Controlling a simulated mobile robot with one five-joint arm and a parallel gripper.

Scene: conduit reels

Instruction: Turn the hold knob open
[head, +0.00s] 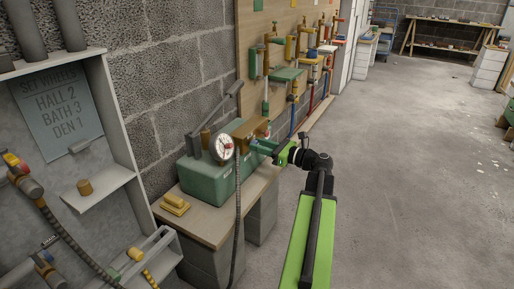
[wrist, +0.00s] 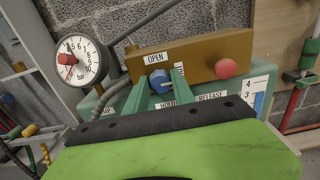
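The hold knob (wrist: 160,81) is a blue round knob on the front of a brown block (wrist: 200,56), with an OPEN label above it. Another label stands upright at its right, partly hidden. My gripper (wrist: 162,85) has its green fingers on either side of the hold knob. The knob fills the gap between the fingertips; whether they press on it I cannot tell. The HOLD label below is partly covered by the right finger. In the head view my gripper (head: 268,149) reaches the brown block (head: 250,133) from the right; the knob is hidden there.
A red knob (wrist: 226,68) above the RELEASE label sits to the right. A round gauge (wrist: 80,60) is at the left. The green pump tank (head: 205,178) stands on a small bench beside a yellow block (head: 175,204). The floor (head: 400,180) at right is clear.

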